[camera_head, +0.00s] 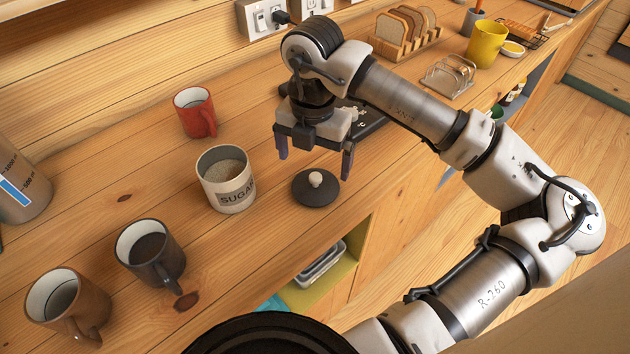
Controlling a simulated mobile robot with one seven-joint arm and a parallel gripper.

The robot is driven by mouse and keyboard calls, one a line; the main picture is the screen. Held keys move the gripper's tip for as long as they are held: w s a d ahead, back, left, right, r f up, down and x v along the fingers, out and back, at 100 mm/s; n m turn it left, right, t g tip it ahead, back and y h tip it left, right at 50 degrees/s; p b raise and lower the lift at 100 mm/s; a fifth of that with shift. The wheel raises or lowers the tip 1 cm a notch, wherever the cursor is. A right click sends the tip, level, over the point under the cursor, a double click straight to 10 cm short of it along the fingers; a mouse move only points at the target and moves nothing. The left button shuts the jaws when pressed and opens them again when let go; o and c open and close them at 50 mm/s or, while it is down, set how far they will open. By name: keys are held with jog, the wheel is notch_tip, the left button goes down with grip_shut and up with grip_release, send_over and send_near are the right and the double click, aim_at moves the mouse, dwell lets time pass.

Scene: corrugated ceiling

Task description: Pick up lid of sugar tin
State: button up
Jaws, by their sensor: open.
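The sugar tin (229,188) is a cream pot marked SUGAR. It stands upright on the wooden counter, uncovered, with pale sugar inside. Its dark round lid (314,194) with a white knob (315,179) lies on the counter just right of the tin, near the front edge. My gripper (314,163) is open and empty, with its fingers pointing down. It appears above the lid, one finger to each side of the knob in the picture. The exact height above the lid is hard to tell.
A red mug (195,113) stands behind the tin. A dark object (368,117) lies partly hidden behind my gripper. A toast rack with bread (404,32), an empty wire rack (449,76) and a yellow cup (486,43) are farther right.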

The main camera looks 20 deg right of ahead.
aim_at(315, 176)
jog(key=shift+d+f+p, duration=0.15)
jog(key=shift+f+p, duration=1.05)
jog(key=shift+f, duration=1.8)
jog(key=shift+s, duration=0.1)
jog(key=c, duration=0.8)
